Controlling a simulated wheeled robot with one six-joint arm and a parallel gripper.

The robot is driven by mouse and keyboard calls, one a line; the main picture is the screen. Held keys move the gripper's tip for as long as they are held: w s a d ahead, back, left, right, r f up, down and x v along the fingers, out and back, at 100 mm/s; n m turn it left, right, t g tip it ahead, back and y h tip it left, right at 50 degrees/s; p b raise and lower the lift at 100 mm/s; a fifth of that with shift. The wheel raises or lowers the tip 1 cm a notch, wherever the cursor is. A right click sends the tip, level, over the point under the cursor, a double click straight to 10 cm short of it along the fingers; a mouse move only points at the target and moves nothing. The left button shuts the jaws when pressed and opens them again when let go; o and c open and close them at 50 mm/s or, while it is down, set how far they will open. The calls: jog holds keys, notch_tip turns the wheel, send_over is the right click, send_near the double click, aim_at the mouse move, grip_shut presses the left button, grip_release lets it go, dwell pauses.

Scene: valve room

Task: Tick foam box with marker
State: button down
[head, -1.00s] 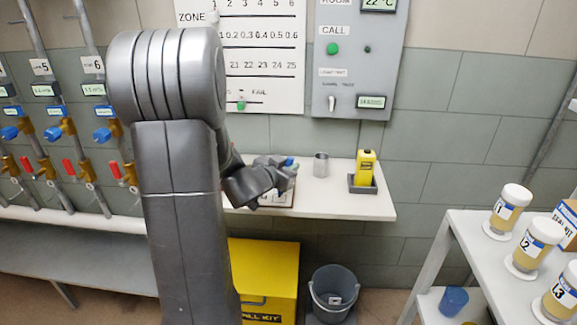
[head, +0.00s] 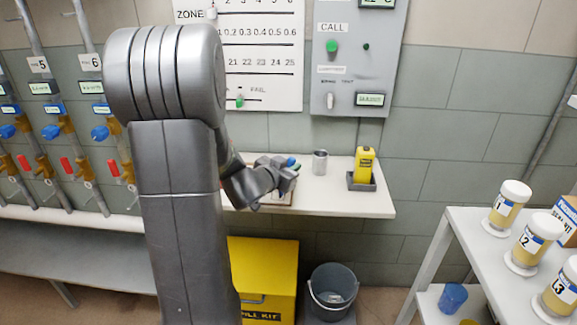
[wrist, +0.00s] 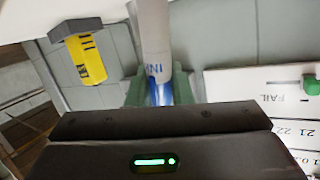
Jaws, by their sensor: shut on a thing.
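A zone board (head: 262,80) and a grey call panel (head: 355,75) hang above. A yellow bin (head: 262,275) and a bucket (head: 332,290) stand below.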

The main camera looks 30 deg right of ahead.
jog(key=shift+w+a+f+p, duration=0.15)
jog(key=shift+w+p, duration=0.2)
jog(key=shift+w, duration=0.25)
jog(key=shift+w+a+r+p, duration=0.1)
jog(key=shift+w+p, duration=0.25)
jog(key=shift+w, duration=0.2)
jog(key=shift+s+f, duration=0.1)
jog(key=shift+s+d, duration=0.25)
jog(key=shift+s, duration=0.4)
jog(key=shift+a, duration=0.2)
jog(key=shift+w+a, duration=0.1)
jog(key=shift+a, duration=0.2)
